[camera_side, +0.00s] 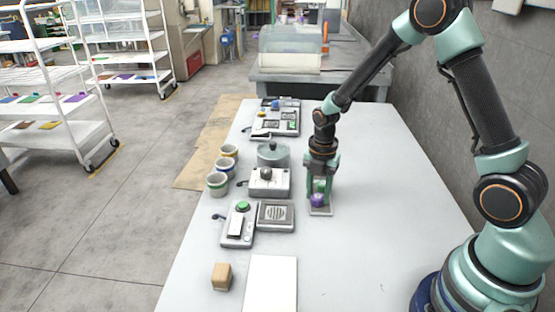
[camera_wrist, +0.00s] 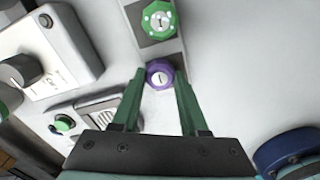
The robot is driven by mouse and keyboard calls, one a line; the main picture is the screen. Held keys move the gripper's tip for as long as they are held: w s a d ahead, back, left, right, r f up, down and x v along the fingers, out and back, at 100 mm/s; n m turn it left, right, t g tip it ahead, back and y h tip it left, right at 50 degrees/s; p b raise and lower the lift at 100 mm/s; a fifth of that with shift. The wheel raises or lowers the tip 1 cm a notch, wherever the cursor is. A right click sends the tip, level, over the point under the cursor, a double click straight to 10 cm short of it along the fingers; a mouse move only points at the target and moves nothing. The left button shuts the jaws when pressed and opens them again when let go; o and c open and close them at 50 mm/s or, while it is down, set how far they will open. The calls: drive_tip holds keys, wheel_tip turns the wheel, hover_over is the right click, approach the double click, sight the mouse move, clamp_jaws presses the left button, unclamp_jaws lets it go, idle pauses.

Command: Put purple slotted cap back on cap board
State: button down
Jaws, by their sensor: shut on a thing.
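The purple slotted cap (camera_side: 317,200) is between the fingers of my gripper (camera_side: 319,195), which is shut on it. In the wrist view the cap (camera_wrist: 160,74) sits between the two green fingertips (camera_wrist: 160,80), with its pale slotted centre facing the camera. The cap board (camera_side: 322,212) is a small grey plate under my gripper; in the wrist view it (camera_wrist: 153,53) runs up behind the cap. A green cap (camera_wrist: 158,19) stands on the board's other end. The cap is over the near end of the board; whether it touches the board I cannot tell.
Left of the board stand a box with a dark knob (camera_side: 268,182), a slatted grey box (camera_side: 276,215) and a green-button box (camera_side: 239,228). A brown block (camera_side: 221,275) lies in front. The table's right side is clear.

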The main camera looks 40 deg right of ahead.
drive_tip(key=shift+f, duration=0.1)
drive_tip(key=shift+c, duration=2.2)
unclamp_jaws()
wheel_tip(320, 180, up, 12)
drive_tip(key=f, duration=0.1)
wheel_tip(320, 180, up, 9)
drive_tip(key=m+t, duration=0.3)
drive_tip(key=m, duration=0.7)
hover_over(317, 196)
drive_tip(key=s+a, duration=0.2)
drive_tip(key=s, duration=0.3)
drive_tip(key=s+a+r+m+t, duration=0.2)
drive_tip(key=s+m, duration=0.4)
drive_tip(key=m, duration=0.6)
drive_tip(key=shift+s+r+t, duration=0.15)
drive_tip(key=shift+r+t, duration=0.15)
drive_tip(key=shift+r, duration=0.4)
drive_tip(key=shift+a, duration=0.1)
